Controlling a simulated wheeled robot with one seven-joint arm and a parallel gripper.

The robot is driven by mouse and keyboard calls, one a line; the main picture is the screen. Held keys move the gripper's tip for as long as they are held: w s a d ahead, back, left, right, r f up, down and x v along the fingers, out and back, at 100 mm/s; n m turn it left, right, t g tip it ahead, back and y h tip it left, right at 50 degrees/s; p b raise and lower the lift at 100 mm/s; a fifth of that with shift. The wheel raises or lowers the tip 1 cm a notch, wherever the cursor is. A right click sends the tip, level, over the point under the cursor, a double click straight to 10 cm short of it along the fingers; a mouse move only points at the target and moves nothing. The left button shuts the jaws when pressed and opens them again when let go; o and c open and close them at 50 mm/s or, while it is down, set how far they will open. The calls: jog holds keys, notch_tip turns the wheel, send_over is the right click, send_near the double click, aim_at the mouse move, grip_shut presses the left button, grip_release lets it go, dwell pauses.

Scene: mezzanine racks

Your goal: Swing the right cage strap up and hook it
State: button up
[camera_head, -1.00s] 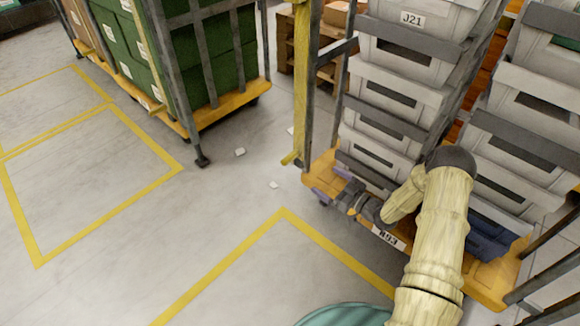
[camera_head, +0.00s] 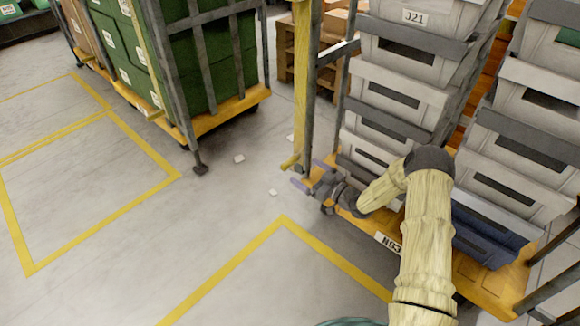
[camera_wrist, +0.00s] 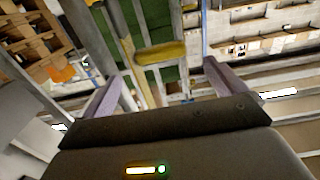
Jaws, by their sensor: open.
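The right cage (camera_head: 345,85) stands at the right, loaded with stacked grey totes. Its yellow strap (camera_head: 303,75) hangs down along the front left post, with a short yellow end piece (camera_head: 291,161) sticking out at the bottom. My gripper (camera_head: 309,176), with pale purple fingers, is just below and beside that end piece. In the wrist view the fingers (camera_wrist: 164,72) are spread wide, and the yellow end piece (camera_wrist: 160,53) shows ahead between them. Nothing is visibly held. I cannot tell whether a finger touches the strap. No hook for the strap is clearly visible.
Another cage with green boxes (camera_head: 210,65) stands at the left on a yellow base (camera_head: 215,118). Grey totes (camera_head: 395,90) rise close behind my arm. The marked floor (camera_head: 130,230) at left and front is clear except for small white scraps (camera_head: 239,158).

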aim_at(293, 164)
jog(key=b+x, duration=0.3)
jog(key=x, duration=0.4)
jog(key=shift+f, duration=0.15)
jog(key=shift+w+a+r, duration=0.2)
jog(key=shift+w+a, duration=0.2)
jog(key=shift+a, duration=0.1)
